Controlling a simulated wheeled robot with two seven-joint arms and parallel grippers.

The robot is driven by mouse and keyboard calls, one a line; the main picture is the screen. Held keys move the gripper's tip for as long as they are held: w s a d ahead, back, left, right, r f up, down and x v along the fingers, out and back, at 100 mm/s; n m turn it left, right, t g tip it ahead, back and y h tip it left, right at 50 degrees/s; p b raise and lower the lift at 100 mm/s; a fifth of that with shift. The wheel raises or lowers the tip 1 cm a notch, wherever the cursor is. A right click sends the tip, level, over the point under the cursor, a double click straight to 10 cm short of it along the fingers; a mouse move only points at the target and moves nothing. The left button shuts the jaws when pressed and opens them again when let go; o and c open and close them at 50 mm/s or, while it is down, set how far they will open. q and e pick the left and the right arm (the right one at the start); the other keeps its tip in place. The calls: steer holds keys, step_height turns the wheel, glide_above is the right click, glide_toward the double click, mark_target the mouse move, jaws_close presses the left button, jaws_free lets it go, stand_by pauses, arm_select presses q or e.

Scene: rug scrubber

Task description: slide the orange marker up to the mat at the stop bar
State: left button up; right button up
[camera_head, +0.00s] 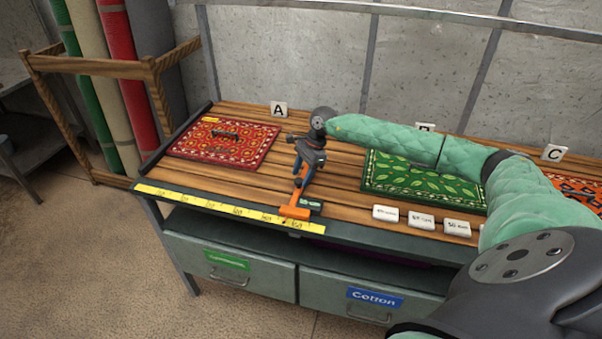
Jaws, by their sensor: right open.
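The orange marker (294,212) sits at the front edge of the table, over the yellow ruler strip (207,205), near its right end. A red patterned mat (196,146) with a dark handle lies at the left, beside the dark stop bar (176,137). The marker is well to the right of this mat. My right gripper (302,180) is open, pointing down at the marker's upright orange part, with its fingers at this part. I cannot tell whether they touch it. My left gripper is out of view.
A green leaf-patterned mat (405,187) lies right of my gripper, partly behind my right arm. An orange mat (576,186) is at the far right. Several white labels (421,222) lie along the front. Bare wooden slats (232,182) lie between the marker and red mat.

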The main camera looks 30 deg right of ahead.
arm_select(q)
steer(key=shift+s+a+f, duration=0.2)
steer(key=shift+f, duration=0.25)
arm_select(e)
steer(key=shift+a+f, duration=0.25)
steer(key=shift+f, duration=0.3)
